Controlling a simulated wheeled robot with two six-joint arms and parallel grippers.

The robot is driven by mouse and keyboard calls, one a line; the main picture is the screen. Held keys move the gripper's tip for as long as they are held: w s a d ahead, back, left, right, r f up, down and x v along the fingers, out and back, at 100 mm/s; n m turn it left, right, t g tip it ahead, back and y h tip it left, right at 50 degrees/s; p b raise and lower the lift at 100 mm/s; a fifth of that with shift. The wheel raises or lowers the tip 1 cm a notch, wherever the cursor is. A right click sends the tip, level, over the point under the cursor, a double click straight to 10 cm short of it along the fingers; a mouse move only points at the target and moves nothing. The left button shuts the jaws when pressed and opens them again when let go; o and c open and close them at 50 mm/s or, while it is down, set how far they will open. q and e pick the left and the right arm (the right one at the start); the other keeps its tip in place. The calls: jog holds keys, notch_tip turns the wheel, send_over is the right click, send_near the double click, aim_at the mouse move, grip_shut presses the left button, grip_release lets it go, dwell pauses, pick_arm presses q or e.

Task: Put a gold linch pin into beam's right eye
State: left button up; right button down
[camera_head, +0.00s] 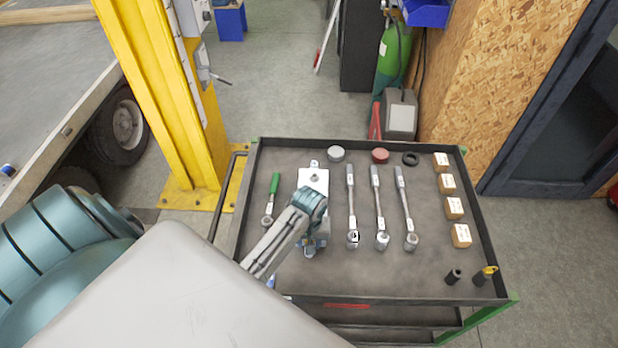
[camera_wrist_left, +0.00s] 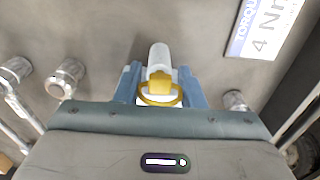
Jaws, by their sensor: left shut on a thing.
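My left gripper (camera_head: 312,246) is low over the tool cart's tray, at its front middle. In the left wrist view its blue fingers (camera_wrist_left: 160,92) are closed around a gold linch pin (camera_wrist_left: 160,92), with a yellow ring and a pale grey shank pointing away from the wrist. In the head view the pin is mostly hidden by my arm and gripper. I cannot make out the beam's right eye in either view. My right gripper is not in view.
The cart tray (camera_head: 430,280) has raised rims. A white plate (camera_head: 313,180), a green-handled tool (camera_head: 273,188), several ratchets (camera_head: 378,205), small boxes (camera_head: 447,184) and a yellow-topped black piece (camera_head: 482,274) lie on it. A yellow post (camera_head: 165,95) and trailer wheel (camera_head: 122,128) stand left.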

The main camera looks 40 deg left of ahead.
pick_arm(q)
jog(key=shift+f, duration=0.15)
jog(key=o, duration=0.9)
jog(key=shift+o, duration=0.2)
jog(key=shift+r, duration=0.35)
notch_tip(320, 180, up, 6)
jog(key=shift+r+b, duration=0.2)
jog(key=shift+b, duration=0.8)
notch_tip(320, 180, up, 3)
jog(key=shift+f+p, duration=0.1)
jog(key=shift+p, duration=0.25)
jog(key=shift+r, duration=0.5)
